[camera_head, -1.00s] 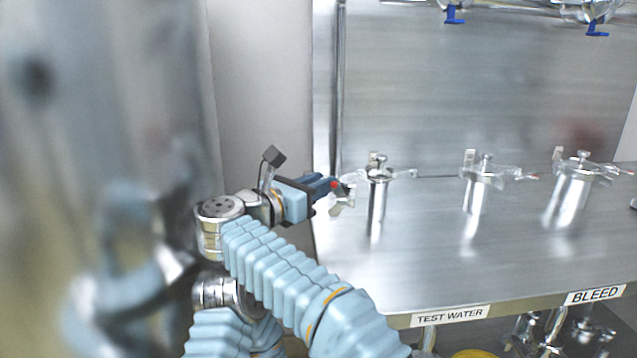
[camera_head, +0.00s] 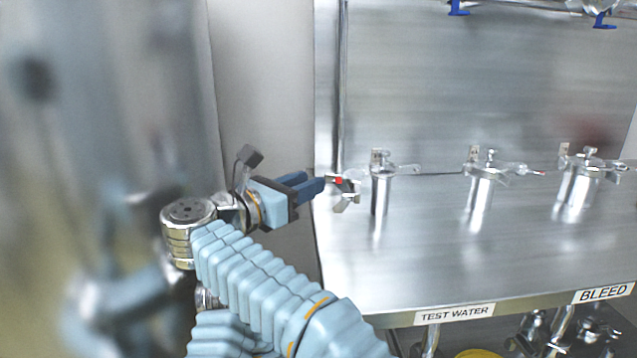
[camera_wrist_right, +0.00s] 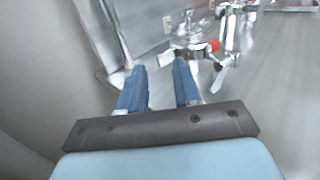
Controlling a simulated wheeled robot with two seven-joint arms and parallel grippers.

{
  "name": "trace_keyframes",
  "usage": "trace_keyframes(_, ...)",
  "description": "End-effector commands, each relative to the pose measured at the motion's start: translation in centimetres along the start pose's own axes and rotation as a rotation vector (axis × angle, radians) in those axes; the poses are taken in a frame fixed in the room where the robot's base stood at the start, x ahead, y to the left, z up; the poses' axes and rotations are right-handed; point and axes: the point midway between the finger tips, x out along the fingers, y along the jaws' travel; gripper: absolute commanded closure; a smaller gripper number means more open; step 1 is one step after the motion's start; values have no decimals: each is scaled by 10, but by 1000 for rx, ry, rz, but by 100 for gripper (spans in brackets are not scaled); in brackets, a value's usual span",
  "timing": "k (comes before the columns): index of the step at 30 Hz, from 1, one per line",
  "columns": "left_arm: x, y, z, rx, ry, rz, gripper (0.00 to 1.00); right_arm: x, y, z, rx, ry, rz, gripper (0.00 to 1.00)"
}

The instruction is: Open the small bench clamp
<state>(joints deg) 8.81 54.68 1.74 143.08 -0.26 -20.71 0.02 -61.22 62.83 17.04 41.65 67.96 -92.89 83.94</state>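The small bench clamp (camera_head: 381,190) is the leftmost of three upright metal cylinders with lever tops on the steel bench. Its lever, with a red part (camera_head: 339,181) and a pale, shiny end, reaches left toward my right gripper. My right gripper (camera_head: 322,185) has blue fingers and stands just left of the lever. In the right wrist view the fingers (camera_wrist_right: 160,72) are apart with nothing visible between them. The clamp's red part (camera_wrist_right: 212,46) lies beyond and right of the right fingertip there; contact cannot be told. My left gripper is not in view.
Two similar clamps stand further right, one in the middle (camera_head: 481,188) and one at the right (camera_head: 577,187). The steel bench (camera_head: 440,265) has a front edge labelled TEST WATER (camera_head: 454,313) and BLEED (camera_head: 605,293). A steel panel (camera_head: 480,80) rises behind; a pale wall (camera_head: 255,90) is left.

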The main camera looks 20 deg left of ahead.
Motion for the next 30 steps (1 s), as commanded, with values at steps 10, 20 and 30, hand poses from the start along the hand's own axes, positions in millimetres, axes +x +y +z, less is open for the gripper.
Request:
trace_keyframes(10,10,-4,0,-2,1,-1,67,-78,2,0,1,-1,8,67)
trace_keyframes(20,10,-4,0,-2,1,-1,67,-93,2,1,0,-1,8,67)
trace_keyframes(30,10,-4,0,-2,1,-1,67,-93,2,0,0,-1,9,67)
